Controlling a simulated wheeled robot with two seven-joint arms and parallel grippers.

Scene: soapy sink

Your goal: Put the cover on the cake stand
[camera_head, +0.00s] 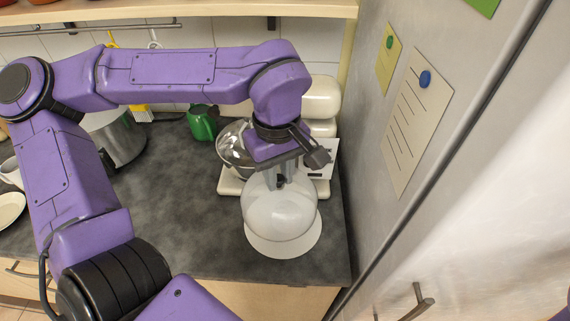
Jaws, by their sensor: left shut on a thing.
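The clear dome cover (280,212) is over the white round plate of the cake stand (283,249), near the front right of the dark counter. My left gripper (281,178) points down and is shut on the top of the cover, where its knob is mostly hidden by the fingers. The cover looks upright. I cannot tell whether its rim touches the plate or is slightly above it. The foot of the stand is hidden beneath the plate. My right gripper is not in view.
A cream stand mixer (322,97) with a metal bowl (233,146) stands right behind the cover. A green jug (203,123) and a metal pot (117,137) are further back left. The grey fridge (386,215) closes off the right side. Counter left of the stand is clear.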

